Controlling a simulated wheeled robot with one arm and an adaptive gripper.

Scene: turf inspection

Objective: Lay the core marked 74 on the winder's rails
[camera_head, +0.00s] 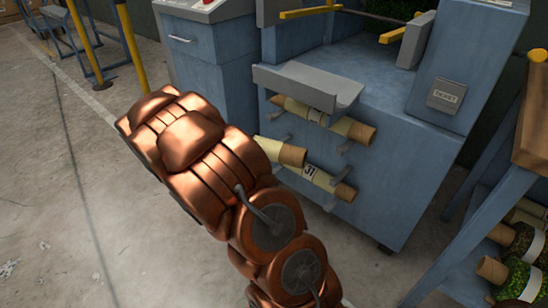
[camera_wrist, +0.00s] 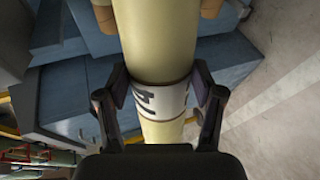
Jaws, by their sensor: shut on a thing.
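In the wrist view my gripper (camera_wrist: 160,92) is shut on a cream core (camera_wrist: 160,55), one finger on each side of its white label band. Black marks show on the band, but I cannot read the whole number. In the head view my arm hides the gripper. A cream tube with a brown end (camera_head: 292,155) sticks out beside the arm and may be the held core. The winder (camera_head: 390,100) is a blue machine. Yellow bars (camera_head: 310,12) that look like its rails show at its top, with another (camera_head: 405,30) to the right.
A grey curved trough (camera_head: 305,88) juts from the winder's front. Below it, cores lie on hooks, one marked 31 (camera_head: 310,172). A blue cabinet (camera_head: 210,50) stands left. A rack with wrapped rolls (camera_head: 520,275) stands right.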

